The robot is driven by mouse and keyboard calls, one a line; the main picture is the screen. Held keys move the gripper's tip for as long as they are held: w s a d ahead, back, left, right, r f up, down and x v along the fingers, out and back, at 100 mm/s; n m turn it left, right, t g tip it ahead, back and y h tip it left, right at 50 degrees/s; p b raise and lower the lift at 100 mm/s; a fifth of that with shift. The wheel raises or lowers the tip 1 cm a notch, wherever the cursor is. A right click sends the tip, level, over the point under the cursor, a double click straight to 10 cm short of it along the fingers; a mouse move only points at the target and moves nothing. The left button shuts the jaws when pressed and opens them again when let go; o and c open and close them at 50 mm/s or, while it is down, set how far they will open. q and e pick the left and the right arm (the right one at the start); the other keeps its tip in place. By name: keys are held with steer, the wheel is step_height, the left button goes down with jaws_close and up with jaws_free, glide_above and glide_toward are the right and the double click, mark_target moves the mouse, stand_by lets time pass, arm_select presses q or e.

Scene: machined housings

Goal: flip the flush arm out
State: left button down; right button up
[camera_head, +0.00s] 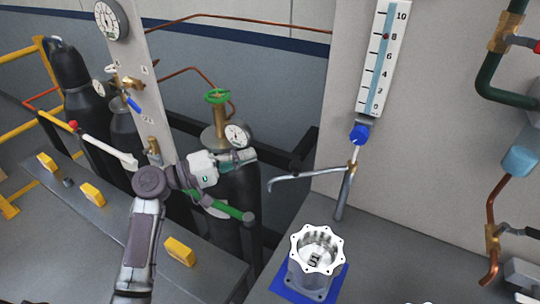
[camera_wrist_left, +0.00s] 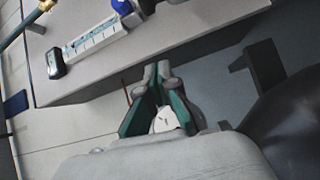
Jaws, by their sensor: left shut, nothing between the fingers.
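A thin bent grey pipe (camera_head: 305,178), which looks like the flush arm, reaches left from an upright grey post (camera_head: 345,195) below the blue knob of the flow gauge. Its free end bends down over the dark gap beside the panel. My left gripper (camera_head: 252,155) is shut and empty, pointing right in front of the dark cylinders. It is apart from the pipe, to the left of its free end. The left wrist view shows its shut fingertips (camera_wrist_left: 156,70); I cannot make out the pipe there. My right gripper is not in view.
A machined metal housing (camera_head: 315,255) stands on a blue mat (camera_head: 280,288) below the post. The flow gauge (camera_head: 380,60) is on the panel above. A green valve wheel (camera_head: 216,97) and a round dial (camera_head: 237,135) are close to my left gripper.

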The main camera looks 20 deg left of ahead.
mark_target(312, 174)
arm_select(q)
steer(key=f+p+x, duration=0.1)
steer(key=p+x, duration=0.3)
steer(key=x, duration=0.6)
steer(key=s, duration=0.2)
steer(key=s+d+p, duration=0.1)
steer(key=s, duration=0.1)
steer(key=shift+d+r+p, duration=0.1)
steer(key=shift+r+p, duration=0.1)
steer(key=shift+p, duration=0.1)
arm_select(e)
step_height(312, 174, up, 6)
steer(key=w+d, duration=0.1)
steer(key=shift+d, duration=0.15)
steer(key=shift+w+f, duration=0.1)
arm_select(q)
steer(key=shift+s, duration=0.1)
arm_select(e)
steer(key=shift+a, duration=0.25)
